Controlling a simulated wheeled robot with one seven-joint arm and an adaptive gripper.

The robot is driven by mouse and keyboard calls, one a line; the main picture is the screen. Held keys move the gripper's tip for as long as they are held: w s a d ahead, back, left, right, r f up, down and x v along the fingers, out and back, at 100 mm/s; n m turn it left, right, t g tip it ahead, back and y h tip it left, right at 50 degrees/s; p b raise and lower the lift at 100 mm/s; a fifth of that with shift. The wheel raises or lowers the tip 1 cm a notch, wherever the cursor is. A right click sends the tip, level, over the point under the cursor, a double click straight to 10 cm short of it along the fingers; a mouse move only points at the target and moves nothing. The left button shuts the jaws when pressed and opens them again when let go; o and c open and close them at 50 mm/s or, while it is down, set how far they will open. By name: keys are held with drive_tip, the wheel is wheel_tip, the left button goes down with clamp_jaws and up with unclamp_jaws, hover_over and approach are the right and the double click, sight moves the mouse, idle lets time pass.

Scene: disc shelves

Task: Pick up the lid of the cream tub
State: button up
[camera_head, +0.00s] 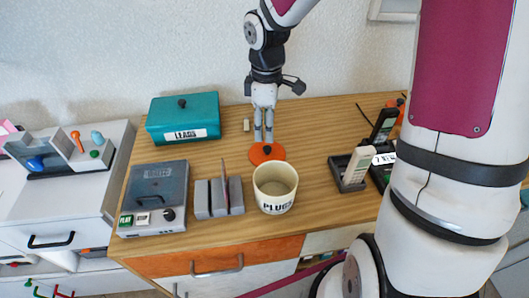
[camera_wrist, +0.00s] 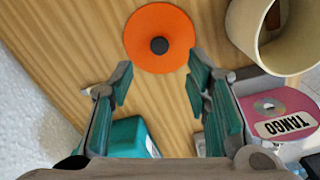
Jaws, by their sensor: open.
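The lid (camera_head: 272,156) is a flat orange disc with a dark knob. It lies on the wooden top just behind the cream tub (camera_head: 274,205), which is open and marked PLUGS. My gripper (camera_head: 263,138) points down over the far side of the lid; its fingers hide part of it. In the wrist view the lid (camera_wrist: 160,20) is whole at the top, with its knob ahead of my gripper (camera_wrist: 160,75). The fingers are apart with nothing between them. The tub (camera_wrist: 240,25) is at the upper right there.
A teal LEADS box (camera_head: 183,118) stands behind left. A grey player (camera_head: 153,198) and a slotted disc rack (camera_head: 218,197) are left of the tub. A phone in a cradle (camera_head: 350,170) stands at right. Bare wood surrounds the lid's far side.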

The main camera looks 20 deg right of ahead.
sight(267, 148)
wheel_tip(267, 148, down, 8)
drive_tip(key=shift+s+d+r+b, duration=0.15)
drive_tip(key=shift+r+b, duration=0.1)
drive_tip(key=shift+b, duration=0.25)
clamp_jaws()
